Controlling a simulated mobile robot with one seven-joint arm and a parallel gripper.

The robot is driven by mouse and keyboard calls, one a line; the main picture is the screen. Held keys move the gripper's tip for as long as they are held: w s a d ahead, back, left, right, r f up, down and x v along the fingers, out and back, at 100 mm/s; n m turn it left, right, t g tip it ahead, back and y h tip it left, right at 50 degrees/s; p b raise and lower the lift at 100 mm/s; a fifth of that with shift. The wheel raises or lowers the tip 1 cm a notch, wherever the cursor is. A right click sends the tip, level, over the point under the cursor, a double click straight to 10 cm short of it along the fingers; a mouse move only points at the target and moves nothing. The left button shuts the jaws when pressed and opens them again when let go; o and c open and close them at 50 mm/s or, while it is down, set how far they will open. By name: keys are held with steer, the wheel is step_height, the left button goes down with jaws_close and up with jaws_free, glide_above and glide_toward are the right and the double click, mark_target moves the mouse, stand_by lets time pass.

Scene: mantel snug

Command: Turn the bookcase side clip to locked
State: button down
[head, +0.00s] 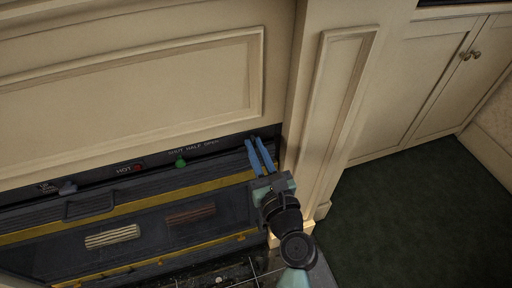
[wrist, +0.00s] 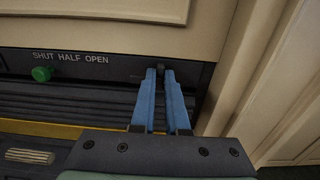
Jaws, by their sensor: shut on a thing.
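My gripper (head: 255,141) has blue fingers and reaches the right end of a black control strip below the cream mantel panel. In the wrist view its fingertips (wrist: 161,71) are closed on a small dark piece (wrist: 160,69) on that strip. The fingers hide most of this piece, so its shape and setting cannot be read. No locked marking is legible beside it. I cannot tell whether it is the side clip, and no bookcase is clearly identifiable.
A green knob (head: 180,163) sits under "SHUT HALF OPEN" lettering, left of my gripper. A red knob (head: 138,169) and a dark knob (head: 68,187) are farther left. A cream pilaster (head: 335,100) stands close on the right. Dark green carpet (head: 410,215) is clear beyond it.

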stand_by(0.4)
steer(key=shift+a+f+n+b, duration=0.15)
steer(key=shift+n+b, duration=1.55)
steer(key=shift+n, duration=2.8)
steer(key=shift+f+n+b, duration=0.15)
steer(key=shift+n+b, duration=1.5)
steer(key=shift+n, duration=2.85)
steer(key=c, duration=0.9)
jaws_free()
